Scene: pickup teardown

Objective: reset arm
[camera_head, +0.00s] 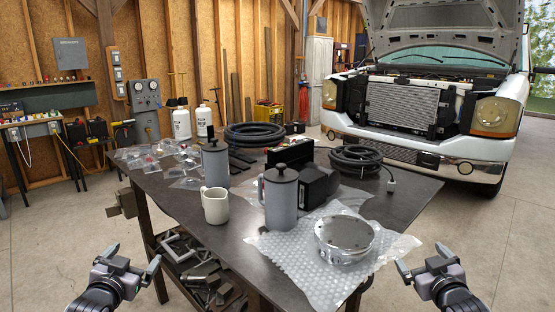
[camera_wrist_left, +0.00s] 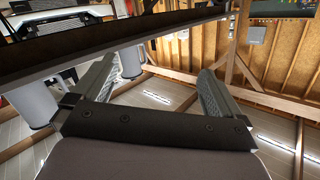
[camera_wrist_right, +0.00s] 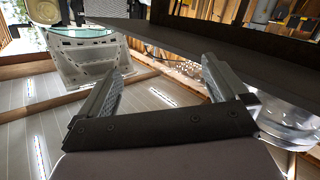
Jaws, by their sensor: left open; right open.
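My left gripper (camera_head: 127,262) is open and empty in the head view, at the lower left, apart from the table's left side. Its two spread fingers show in the left wrist view (camera_wrist_left: 150,85) with nothing between them. My right gripper (camera_head: 428,262) is open and empty at the lower right of the head view, off the table's front right edge. Its fingers also stand apart in the right wrist view (camera_wrist_right: 165,85), with nothing between them.
The dark table (camera_head: 237,240) holds a white mug (camera_head: 215,206), two grey lidded pots, one (camera_head: 280,200) nearer, bubble wrap (camera_head: 285,257) under a round metal part (camera_head: 344,236), and coiled hoses (camera_head: 355,158). A white pickup (camera_head: 425,110) with raised hood stands behind. Floor beside the table is clear.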

